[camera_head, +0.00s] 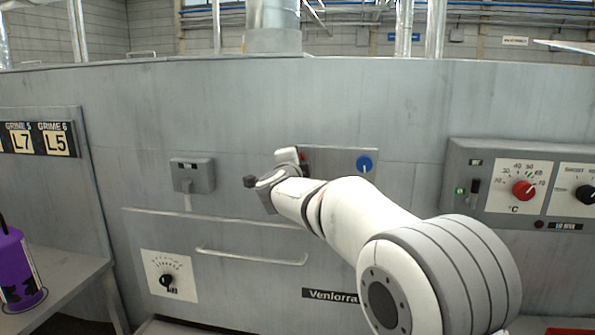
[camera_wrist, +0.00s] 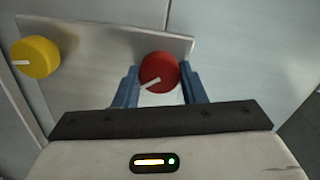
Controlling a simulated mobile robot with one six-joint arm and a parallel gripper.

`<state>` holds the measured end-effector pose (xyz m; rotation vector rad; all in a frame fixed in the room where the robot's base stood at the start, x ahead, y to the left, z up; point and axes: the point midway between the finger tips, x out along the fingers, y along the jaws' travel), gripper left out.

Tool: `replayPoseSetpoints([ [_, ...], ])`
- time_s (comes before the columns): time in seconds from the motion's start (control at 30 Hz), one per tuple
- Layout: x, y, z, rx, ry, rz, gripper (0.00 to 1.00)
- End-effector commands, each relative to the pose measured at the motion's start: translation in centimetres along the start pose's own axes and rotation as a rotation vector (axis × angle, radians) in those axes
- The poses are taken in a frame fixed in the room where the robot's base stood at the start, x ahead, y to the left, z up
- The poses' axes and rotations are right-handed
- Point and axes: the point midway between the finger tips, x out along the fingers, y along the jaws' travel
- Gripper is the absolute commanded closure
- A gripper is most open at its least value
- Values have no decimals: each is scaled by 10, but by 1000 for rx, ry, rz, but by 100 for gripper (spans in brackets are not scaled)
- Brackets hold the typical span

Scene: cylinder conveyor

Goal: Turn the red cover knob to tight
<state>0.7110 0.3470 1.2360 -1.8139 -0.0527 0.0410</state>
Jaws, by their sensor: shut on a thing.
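The red cover knob (camera_wrist: 158,72) is a round red knob with a white pointer line, on a grey metal plate (camera_wrist: 95,75). In the wrist view the pointer slants to the lower left. My gripper (camera_wrist: 158,80) has its two blue fingers on either side of the knob, shut on it. In the head view my gripper (camera_head: 281,172) reaches the wall plate. Only a sliver of red (camera_head: 303,157) shows beside it, and the rest of the knob is hidden.
A yellow knob (camera_wrist: 36,57) is left of the red one in the wrist view. A blue knob (camera_head: 365,163) sits right of my gripper in the head view. A grey switch box (camera_head: 192,175), a handle bar (camera_head: 250,257) and a control panel (camera_head: 463,160) are on the machine's wall.

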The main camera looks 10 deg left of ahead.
Motion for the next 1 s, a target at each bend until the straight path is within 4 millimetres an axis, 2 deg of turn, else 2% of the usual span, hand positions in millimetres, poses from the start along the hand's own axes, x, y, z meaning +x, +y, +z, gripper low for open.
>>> replayPoseSetpoints([
  [0.03, 0, 4, 1, 44, 0, 0, 86],
  [0.5, 0, 5, 1, 444, 0, 1, 86],
  [0.7, 0, 4, 1, 552, 0, 1, 86],
  [1.0, 0, 4, 1, 626, 1, 3, 86],
])
